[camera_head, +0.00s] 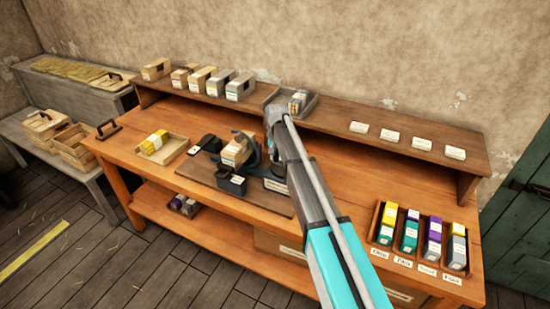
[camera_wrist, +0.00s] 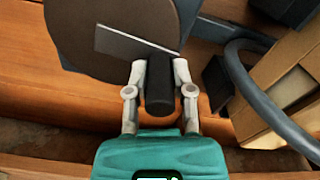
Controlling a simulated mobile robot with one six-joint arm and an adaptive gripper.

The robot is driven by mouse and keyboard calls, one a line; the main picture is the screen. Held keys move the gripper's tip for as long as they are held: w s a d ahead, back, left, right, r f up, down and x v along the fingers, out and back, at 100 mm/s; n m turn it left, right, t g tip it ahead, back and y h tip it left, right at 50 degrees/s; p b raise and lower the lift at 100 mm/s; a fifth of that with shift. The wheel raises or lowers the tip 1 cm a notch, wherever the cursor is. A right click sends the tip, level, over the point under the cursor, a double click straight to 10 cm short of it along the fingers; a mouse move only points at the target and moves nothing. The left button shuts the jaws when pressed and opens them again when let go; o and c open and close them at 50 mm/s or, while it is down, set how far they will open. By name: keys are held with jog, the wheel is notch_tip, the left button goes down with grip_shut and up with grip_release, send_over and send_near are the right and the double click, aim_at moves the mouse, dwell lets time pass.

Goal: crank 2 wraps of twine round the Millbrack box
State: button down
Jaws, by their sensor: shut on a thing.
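My gripper (camera_wrist: 160,88) is shut on a dark cylindrical handle (camera_wrist: 160,85) in the wrist view. The handle stands out from a round brown disc (camera_wrist: 110,35) with a pale strip across it. In the head view the twine machine (camera_head: 215,165) sits on a dark board in the middle of the bench. A tan box (camera_head: 236,150) stands in it, beside a dark curved ring (camera_head: 254,152). The box (camera_wrist: 285,85) and the grey ring (camera_wrist: 240,75) also show at right in the wrist view. The box's name is unreadable. My arm hides the handle and gripper in the head view.
Several boxes (camera_head: 207,80) and a small tray (camera_head: 303,93) stand on the back shelf, with white cards (camera_head: 390,135) at right. A tray with a yellow block (camera_head: 154,143) lies left of the machine. A rack of coloured blocks (camera_head: 413,235) stands at front right.

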jog(key=shift+w+d+m, duration=0.3)
jog(key=shift+w+m, duration=0.05)
jog(key=shift+m, duration=0.7)
jog(key=shift+w+d+m, duration=0.25)
jog(key=shift+w+m, duration=0.05)
jog(key=shift+m, duration=0.75)
jog(key=shift+c, duration=2.4)
grip_release()
jog(key=shift+s+n, duration=0.1)
jog(key=shift+n, duration=0.2)
